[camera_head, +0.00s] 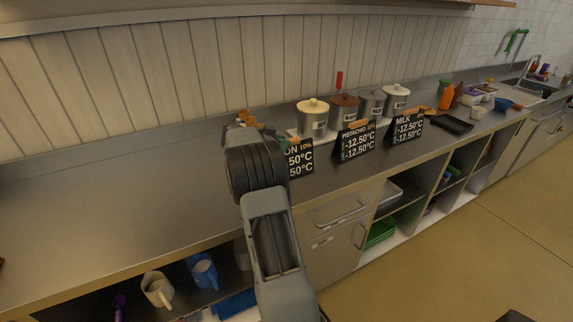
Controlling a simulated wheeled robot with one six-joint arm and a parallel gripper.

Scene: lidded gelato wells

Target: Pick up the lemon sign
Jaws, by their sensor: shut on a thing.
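The lemon sign (301,160) is a black upright card on the steel counter. Only its right part shows, with "ON 10%" and "50°C" lines. The wrist of my arm covers its left part. My gripper (262,131) is at the sign, at the far end of my grey arm. It is shut on the sign; the jaws and the grip point are mostly hidden behind my wrist. I cannot tell whether the sign's foot touches the counter. The pistachio sign (357,143) and the milk sign (408,128) stand to the right, each with an orange top piece.
Several lidded metal wells (313,118) stand behind the signs. A small orange-brown item (246,118) shows beyond my wrist. A black tray (451,123) and an orange bottle (446,96) are farther right. The counter (110,195) is clear at left. Jugs (157,289) sit on the shelf below.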

